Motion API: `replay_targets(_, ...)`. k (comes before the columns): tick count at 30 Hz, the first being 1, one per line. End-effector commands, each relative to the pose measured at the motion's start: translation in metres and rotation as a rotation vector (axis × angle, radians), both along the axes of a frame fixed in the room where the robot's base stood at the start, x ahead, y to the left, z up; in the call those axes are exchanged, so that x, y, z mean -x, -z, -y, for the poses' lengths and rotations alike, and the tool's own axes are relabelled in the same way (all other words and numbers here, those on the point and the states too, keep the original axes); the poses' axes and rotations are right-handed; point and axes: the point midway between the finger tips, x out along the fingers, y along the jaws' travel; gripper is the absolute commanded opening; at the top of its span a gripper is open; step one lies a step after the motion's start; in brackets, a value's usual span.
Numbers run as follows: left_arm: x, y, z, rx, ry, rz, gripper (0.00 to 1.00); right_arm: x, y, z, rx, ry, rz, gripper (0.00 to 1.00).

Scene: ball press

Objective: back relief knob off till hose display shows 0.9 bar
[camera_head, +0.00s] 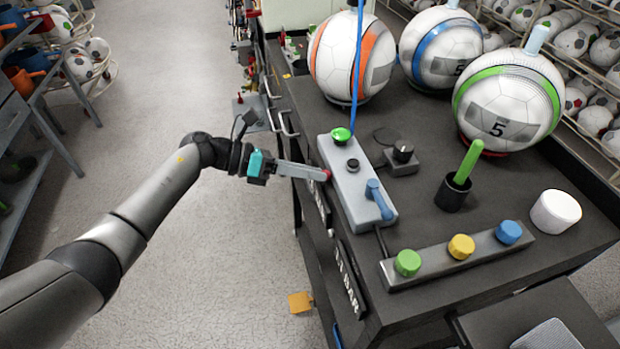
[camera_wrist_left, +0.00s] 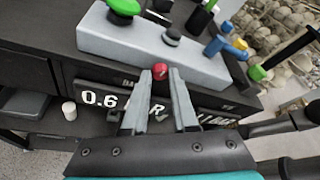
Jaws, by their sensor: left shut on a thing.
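The red relief knob (camera_wrist_left: 160,71) sits on the near side of the grey control box (camera_wrist_left: 130,40), between my left gripper's two fingertips. In the head view the red knob (camera_head: 327,175) shows at the tip of my left gripper (camera_head: 318,173), which is shut on it. A display (camera_wrist_left: 112,101) below the box in the left wrist view starts with 0.6; a finger partly covers its unit. A second display (camera_head: 350,283) in the head view reads BAR after digits that look like 1.1. I cannot tell from labels which one is the hose display. My right gripper is out of view.
The grey box (camera_head: 350,195) carries a green button (camera_head: 341,135) and a blue lever (camera_head: 378,198). A blue hose (camera_head: 357,60) rises behind it. Several balls stand at the back. A strip (camera_head: 455,255) with green, yellow and blue knobs lies in front.

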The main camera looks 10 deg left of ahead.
Motion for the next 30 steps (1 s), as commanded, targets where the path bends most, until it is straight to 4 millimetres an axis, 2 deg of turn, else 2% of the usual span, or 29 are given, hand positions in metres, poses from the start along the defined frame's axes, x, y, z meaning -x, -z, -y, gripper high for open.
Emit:
replay_targets(6,-0.0003,0.0020,-0.0005,0.020,0.000,-0.054,0.00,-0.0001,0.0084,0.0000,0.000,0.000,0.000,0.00)
replay_targets(20,-0.0003,0.0010,-0.0004,0.025,0.000,-0.065,0.00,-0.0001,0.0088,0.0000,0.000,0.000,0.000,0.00)
replay_targets(21,-0.0002,0.0010,-0.0004,0.025,0.001,-0.065,0.31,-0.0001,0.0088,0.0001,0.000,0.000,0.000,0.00)
replay_targets(28,-0.0003,0.0008,-0.0004,0.025,0.000,-0.064,0.57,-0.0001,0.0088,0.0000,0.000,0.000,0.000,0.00)
replay_targets(30,-0.0004,0.0007,-0.0003,0.025,0.000,-0.063,0.57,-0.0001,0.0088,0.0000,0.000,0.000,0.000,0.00)
